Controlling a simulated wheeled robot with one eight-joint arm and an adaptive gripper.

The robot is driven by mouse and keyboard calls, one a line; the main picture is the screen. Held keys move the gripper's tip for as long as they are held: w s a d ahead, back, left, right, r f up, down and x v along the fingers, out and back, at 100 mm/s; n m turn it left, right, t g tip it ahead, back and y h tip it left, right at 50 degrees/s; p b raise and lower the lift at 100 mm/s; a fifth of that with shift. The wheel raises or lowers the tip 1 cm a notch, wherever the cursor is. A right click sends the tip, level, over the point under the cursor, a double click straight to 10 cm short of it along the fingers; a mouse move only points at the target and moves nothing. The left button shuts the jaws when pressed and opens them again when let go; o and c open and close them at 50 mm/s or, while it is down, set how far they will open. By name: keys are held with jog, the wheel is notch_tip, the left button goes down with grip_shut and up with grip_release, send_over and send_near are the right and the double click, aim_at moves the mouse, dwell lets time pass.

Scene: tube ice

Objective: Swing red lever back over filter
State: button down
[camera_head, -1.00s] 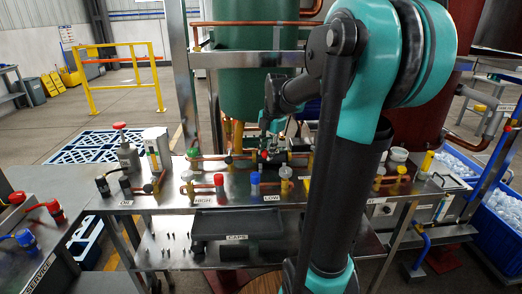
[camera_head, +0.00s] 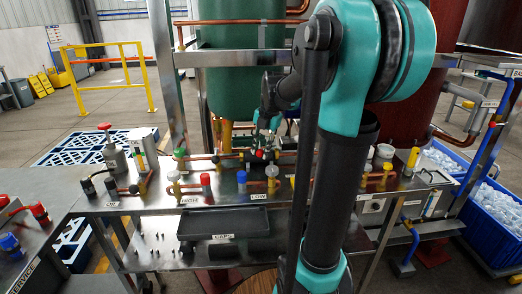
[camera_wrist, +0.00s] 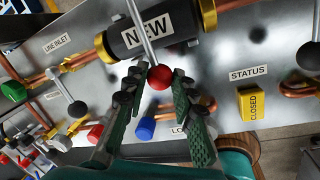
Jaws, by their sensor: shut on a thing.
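The black filter cylinder (camera_wrist: 150,38), labelled NEW, lies in a copper line with brass ends in the wrist view. The lever is a silver rod with a red ball knob (camera_wrist: 160,77); the rod crosses in front of the filter's label and its knob sits at the filter's lower edge. My gripper (camera_wrist: 159,82) has one finger on each side of the red knob and is closed on it. In the head view my gripper (camera_head: 264,140) reaches down to the bench, with the red knob (camera_head: 258,153) just below it; the filter there is mostly hidden.
A yellow CLOSED status block (camera_wrist: 252,103) is right of the knob. A blue cap (camera_wrist: 146,128) and a red cap (camera_wrist: 95,133) stand below. A dark caps tray (camera_head: 220,222) is on the lower shelf.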

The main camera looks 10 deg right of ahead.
jog(key=c, duration=1.2)
grip_release()
jog(key=shift+d, duration=0.1)
jog(key=r, duration=0.4)
jog(key=s+d+r, duration=0.1)
jog(key=r, duration=0.6)
jog(key=shift+s+d+r, duration=0.25)
jog(key=shift+d+r, duration=0.1)
jog(key=shift+r, duration=0.05)
